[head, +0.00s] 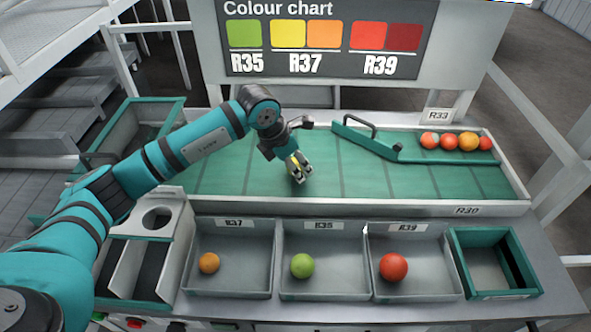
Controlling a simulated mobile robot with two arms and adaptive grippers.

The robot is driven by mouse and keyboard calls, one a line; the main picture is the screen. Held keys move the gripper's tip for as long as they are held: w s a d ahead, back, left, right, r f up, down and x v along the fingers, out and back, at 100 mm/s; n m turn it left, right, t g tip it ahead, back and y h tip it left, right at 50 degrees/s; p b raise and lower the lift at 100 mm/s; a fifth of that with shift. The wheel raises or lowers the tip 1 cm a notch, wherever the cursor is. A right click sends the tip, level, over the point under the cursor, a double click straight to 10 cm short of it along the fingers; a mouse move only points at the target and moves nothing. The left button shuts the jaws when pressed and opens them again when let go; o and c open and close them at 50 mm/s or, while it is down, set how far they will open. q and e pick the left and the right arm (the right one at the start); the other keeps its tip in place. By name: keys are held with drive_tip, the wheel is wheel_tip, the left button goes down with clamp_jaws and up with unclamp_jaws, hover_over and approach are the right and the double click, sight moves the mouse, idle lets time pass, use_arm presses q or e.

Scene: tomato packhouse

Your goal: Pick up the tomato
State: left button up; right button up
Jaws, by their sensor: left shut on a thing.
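My left gripper (301,171) reaches in from the left and is over the green conveyor belt, pointing down. It is shut on a small yellow tomato (293,164), mostly hidden by the fingers. I cannot tell whether the tomato is clear of the belt. Several orange and red tomatoes (449,142) sit in a row at the belt's back right, behind the green guide bar. My right gripper is not in view.
Three grey trays stand in front of the belt: R37 (230,289) with an orange tomato, R35 (325,291) with a green one, R39 (420,290) with a red one. A green-rimmed bin (500,295) is at right. A colour chart (325,40) stands behind.

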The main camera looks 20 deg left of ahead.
use_arm(q)
drive_tip(key=shift+r+b, duration=0.3)
drive_tip(key=shift+r, duration=0.45)
drive_tip(key=shift+s+d+r+b, duration=0.25)
drive_tip(key=shift+s+b, duration=0.4)
drive_tip(key=shift+s, duration=2.05)
drive_tip(key=shift+s+d+r+b, duration=0.25)
drive_tip(key=shift+s+b, duration=0.45)
drive_tip(key=shift+s, duration=1.95)
drive_tip(key=shift+s+d+r+b, duration=0.1)
drive_tip(key=shift+s+r+b, duration=0.4)
drive_tip(key=shift+s, duration=2.2)
drive_tip(key=shift+f, duration=0.15)
